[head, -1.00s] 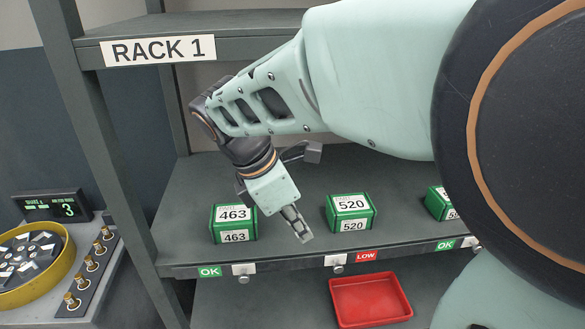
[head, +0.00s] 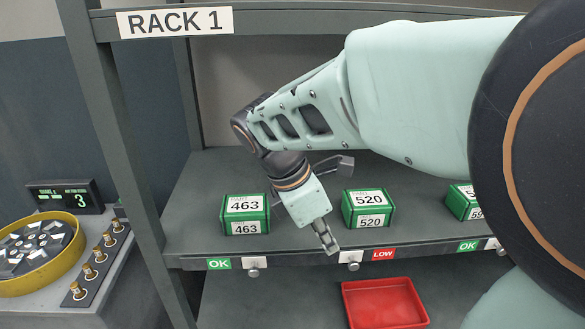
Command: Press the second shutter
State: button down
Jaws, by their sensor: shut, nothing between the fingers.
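Small white plates, each with a round grey knob below, hang along the shelf's front edge; I take these to be the shutters. The first plate (head: 255,262) is beside a green OK label. The second plate (head: 350,256) is beside a red LOW label. Part of a third plate (head: 491,243) shows at the right, beside my arm. My gripper (head: 329,244) is shut and empty, pointing down and right. In the picture its tips are just up and left of the second plate; I cannot tell the depth gap, but no contact is visible.
Green boxes marked 463 (head: 245,215) and 520 (head: 368,209) stand on the shelf either side of my gripper; another (head: 463,203) is partly hidden. A red tray (head: 384,303) lies below. A yellow-rimmed dial (head: 40,250), brass knobs and a display (head: 65,196) stand left.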

aim_at(350, 266)
jog(key=b+x, duration=0.2)
jog(key=x, duration=0.1)
jog(key=b+x, duration=0.2)
jog(key=x, duration=0.1)
jog(key=shift+w+d+b, duration=0.1)
jog(key=shift+d+b, duration=0.3)
jog(key=shift+d, duration=0.1)
jog(key=shift+w+d+f, duration=0.1)
jog(key=shift+d+f, duration=0.1)
jog(key=shift+d, duration=0.15)
jog(key=shift+b, duration=0.3)
jog(key=shift+d, duration=0.1)
jog(key=d+p, duration=0.1)
jog(key=d, duration=0.7)
jog(key=shift+p, duration=0.35)
